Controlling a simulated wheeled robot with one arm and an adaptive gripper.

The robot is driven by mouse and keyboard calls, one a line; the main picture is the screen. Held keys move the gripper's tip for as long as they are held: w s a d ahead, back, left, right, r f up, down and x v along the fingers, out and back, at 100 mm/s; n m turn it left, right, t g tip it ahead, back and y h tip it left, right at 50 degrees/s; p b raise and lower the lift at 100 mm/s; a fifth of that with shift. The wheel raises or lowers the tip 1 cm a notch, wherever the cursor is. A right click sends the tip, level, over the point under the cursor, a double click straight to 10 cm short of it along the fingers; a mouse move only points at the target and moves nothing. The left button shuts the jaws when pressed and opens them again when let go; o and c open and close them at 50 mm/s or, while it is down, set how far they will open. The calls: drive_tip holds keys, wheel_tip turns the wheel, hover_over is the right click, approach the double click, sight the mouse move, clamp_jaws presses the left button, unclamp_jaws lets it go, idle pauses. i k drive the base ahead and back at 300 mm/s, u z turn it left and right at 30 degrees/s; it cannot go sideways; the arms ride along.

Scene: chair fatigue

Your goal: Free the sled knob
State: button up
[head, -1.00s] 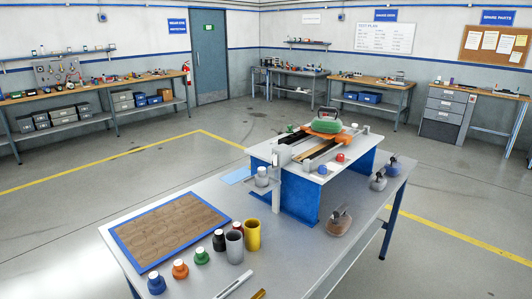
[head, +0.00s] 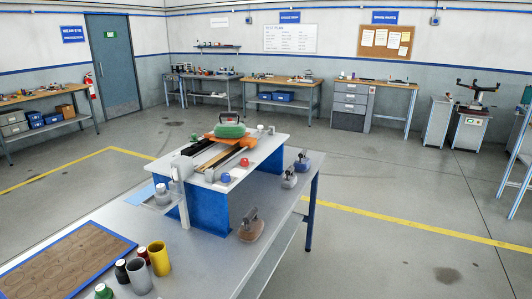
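A low rig with a white top (head: 268,153) and blue sides (head: 208,207) stands on the grey table. An orange sled (head: 247,141) sits at the far end of its dark rails (head: 210,155). A green block (head: 229,131) with a dark handle (head: 228,117) rests on the sled and covers much of it. I cannot tell which part is the sled knob; the block may hide it. My gripper is not in view.
Handled weights stand right of the rig: two grey (head: 289,181) (head: 302,162) and one brown (head: 249,229). Grey (head: 138,276) and yellow (head: 159,259) cups and a blue-edged wooden board (head: 62,262) lie nearer. Floor right of the table is open.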

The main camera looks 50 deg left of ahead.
sight(244, 162)
drive_tip(key=i, duration=2.05)
drive_tip(key=u, duration=3.45)
drive_tip(key=i, duration=1.65)
drive_tip(key=z, duration=0.05)
